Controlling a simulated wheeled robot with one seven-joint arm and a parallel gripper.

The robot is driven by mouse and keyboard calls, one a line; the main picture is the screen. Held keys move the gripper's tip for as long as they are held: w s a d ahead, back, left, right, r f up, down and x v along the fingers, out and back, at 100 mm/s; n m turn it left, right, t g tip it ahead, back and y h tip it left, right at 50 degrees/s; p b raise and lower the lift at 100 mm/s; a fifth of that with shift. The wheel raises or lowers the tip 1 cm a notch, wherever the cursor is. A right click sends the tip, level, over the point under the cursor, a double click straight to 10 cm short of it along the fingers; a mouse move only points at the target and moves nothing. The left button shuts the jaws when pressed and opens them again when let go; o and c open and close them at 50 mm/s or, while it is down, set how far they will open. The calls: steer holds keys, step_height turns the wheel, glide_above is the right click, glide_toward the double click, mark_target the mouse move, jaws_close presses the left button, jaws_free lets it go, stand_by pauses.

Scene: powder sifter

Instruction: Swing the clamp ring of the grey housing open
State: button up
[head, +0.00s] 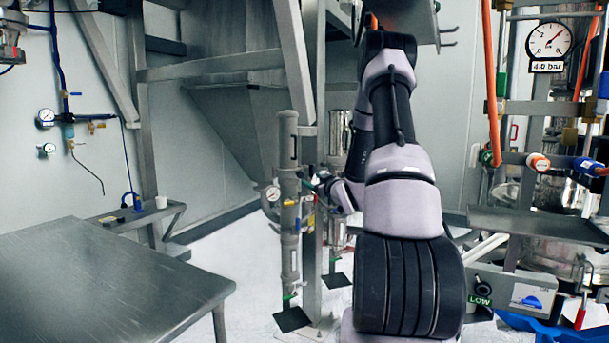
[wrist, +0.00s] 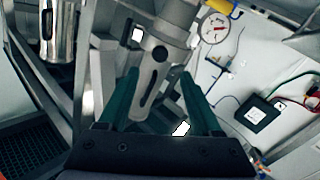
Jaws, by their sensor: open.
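The grey housing (head: 289,165) is a tall, narrow upright cylinder standing left of my arm in the head view. A yellow piece shows at its middle, and a band, perhaps the clamp ring, crosses it; I cannot tell whether it is closed. My gripper (head: 322,184) is small and partly hidden beside the housing's right side. In the wrist view, the grey housing (wrist: 157,65), with a dark slot, shows beyond and between the two green fingers of my gripper (wrist: 160,88). The fingers are apart with nothing clearly held. Contact with the housing cannot be told.
A round gauge (wrist: 214,27) with a yellow fitting sits close to the housing. A steel post (head: 313,120) stands right behind it. A bare steel table (head: 110,280) fills the lower left. Pipes and a grey control box (head: 510,295) are at the right.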

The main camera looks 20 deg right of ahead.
mark_target(301, 175)
steer(key=w, duration=1)
steer(key=shift+w+a, duration=0.25)
steer(key=shift+w, duration=0.05)
jaws_close()
stand_by(1.0)
